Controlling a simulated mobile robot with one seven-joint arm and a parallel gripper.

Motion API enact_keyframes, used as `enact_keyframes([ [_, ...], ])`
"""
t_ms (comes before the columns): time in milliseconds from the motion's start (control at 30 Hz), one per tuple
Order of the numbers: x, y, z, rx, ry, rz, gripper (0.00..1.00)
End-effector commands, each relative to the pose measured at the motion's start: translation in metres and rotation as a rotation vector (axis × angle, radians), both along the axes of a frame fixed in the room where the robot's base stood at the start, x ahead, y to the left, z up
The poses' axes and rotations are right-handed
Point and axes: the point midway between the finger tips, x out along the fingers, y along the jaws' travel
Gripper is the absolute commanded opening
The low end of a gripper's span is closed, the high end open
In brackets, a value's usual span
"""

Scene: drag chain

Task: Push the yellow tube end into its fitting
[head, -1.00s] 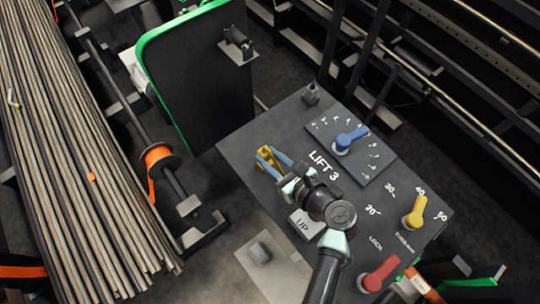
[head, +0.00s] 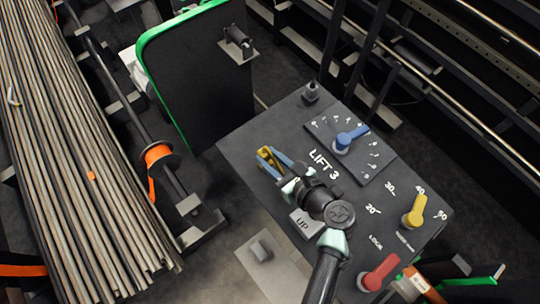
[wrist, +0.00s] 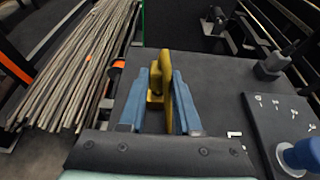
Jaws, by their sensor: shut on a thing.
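A yellow part (head: 265,157) stands at the left of the dark LIFT 3 panel in the head view. In the wrist view the yellow part (wrist: 167,85) shows as a thin upright bar with a shorter bracket-like piece to its left. My gripper (head: 272,161) is shut on it, with a blue finger on each side; the gripper (wrist: 166,80) also shows this in the wrist view. I cannot make out a tube or a separate fitting. The foot of the yellow part is partly hidden by my fingers.
The panel (head: 240,137) carries a blue knob (head: 350,138), a yellow knob (head: 414,212), a red lever (head: 380,272) and an UP button (head: 306,223). A green-edged dark board (head: 205,85) stands behind. Long rods (head: 75,150) lie at left. The panel left of my gripper is clear.

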Motion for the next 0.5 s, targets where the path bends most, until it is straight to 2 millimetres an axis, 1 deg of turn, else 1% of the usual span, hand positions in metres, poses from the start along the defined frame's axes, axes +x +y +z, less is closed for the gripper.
enact_keyframes([
  [400, 0.0, 0.0, -0.012, 0.001, 0.001, 0.0, 0.0],
  [433, 0.0, 0.0, -0.012, 0.0, 0.001, 0.0, 0.34],
  [500, 0.0, 0.0, -0.012, 0.001, 0.002, -0.002, 0.46],
])
